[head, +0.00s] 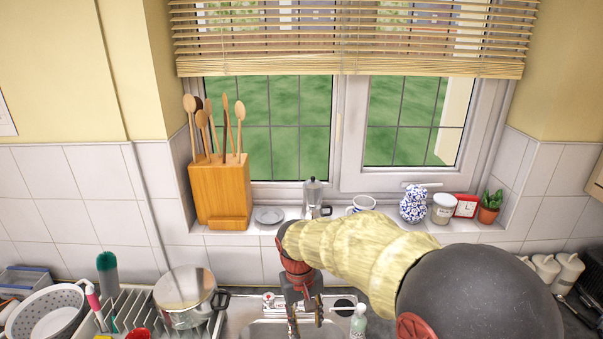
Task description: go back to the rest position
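My arm, in a pale yellow sleeve, reaches in from the lower right. My gripper (305,318) hangs down over the back of the sink (262,329), in front of the window sill. Its lower end is small and partly cut off by the picture's bottom edge, so I cannot tell whether it is open or shut. I see nothing clearly held in it. Most of the sink is out of the picture or hidden.
A steel pot (184,292) stands on the drying rack (125,306) to the left, near a colander (45,315). A soap bottle (358,322) stands right of my gripper. A wooden utensil block (220,190), moka pot (313,195) and blue-white jar (413,205) line the sill behind.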

